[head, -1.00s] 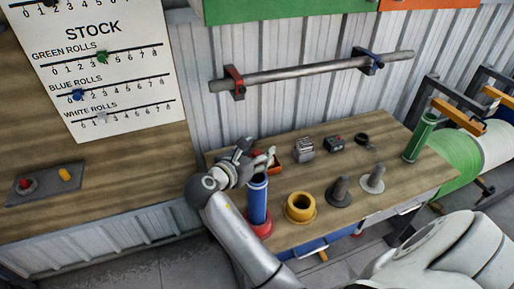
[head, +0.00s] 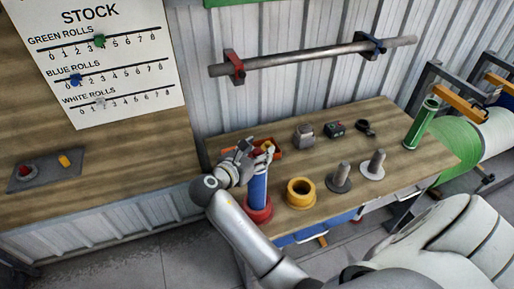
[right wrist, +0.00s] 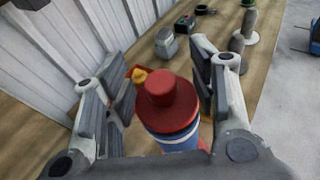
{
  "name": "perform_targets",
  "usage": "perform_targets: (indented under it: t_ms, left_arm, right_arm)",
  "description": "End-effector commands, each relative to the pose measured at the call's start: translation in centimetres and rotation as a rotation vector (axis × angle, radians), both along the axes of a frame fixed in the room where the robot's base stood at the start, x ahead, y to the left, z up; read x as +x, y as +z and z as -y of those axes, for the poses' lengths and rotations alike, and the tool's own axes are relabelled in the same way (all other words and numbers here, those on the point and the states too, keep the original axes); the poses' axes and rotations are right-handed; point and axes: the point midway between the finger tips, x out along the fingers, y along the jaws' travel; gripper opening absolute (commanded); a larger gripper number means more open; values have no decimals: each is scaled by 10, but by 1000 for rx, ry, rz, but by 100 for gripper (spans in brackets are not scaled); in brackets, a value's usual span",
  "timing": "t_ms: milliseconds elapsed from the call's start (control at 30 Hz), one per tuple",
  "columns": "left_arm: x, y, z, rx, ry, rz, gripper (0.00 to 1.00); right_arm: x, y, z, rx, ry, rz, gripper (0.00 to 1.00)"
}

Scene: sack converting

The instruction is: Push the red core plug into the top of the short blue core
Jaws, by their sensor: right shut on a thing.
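The short blue core (head: 258,190) stands upright in a red base (head: 258,212) at the left front of the wooden bench. The red core plug (right wrist: 166,112), with a round knob on top, sits at the core's top end in the right wrist view, where the core (right wrist: 178,145) shows below it. I cannot tell how deep the plug is in. My right gripper (head: 255,155) is at the core's top, its fingers (right wrist: 165,85) on both sides of the plug, shut on it. My left gripper is not in view.
A yellow ring (head: 301,193) and two grey pegs (head: 340,178) stand right of the core. An orange tray (head: 265,146) is just behind my gripper. A green core (head: 422,123) stands at the bench's right end. A rail (head: 315,56) runs along the wall.

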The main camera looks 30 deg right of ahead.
Motion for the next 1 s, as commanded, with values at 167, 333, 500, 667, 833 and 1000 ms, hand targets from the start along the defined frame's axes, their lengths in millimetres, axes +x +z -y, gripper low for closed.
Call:
perform_targets:
  t_ms: [167, 333, 500, 667, 833, 1000]
  left_arm:
    - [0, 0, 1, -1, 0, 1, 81]
    - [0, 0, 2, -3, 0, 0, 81]
    - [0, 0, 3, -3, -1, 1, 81]
    - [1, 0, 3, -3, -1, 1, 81]
    - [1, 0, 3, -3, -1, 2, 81]
    - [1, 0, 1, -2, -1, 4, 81]
  right_arm:
    - [0, -4, 0, -1, 0, 0, 31]
    - [0, -4, 0, -1, 0, 0, 31]
    - [0, -4, 0, 0, 0, 0, 58]
    - [0, -4, 0, 0, 0, 0, 78]
    - [0, -4, 0, 0, 0, 0, 78]
    - [0, -3, 0, 1, 1, 1, 78]
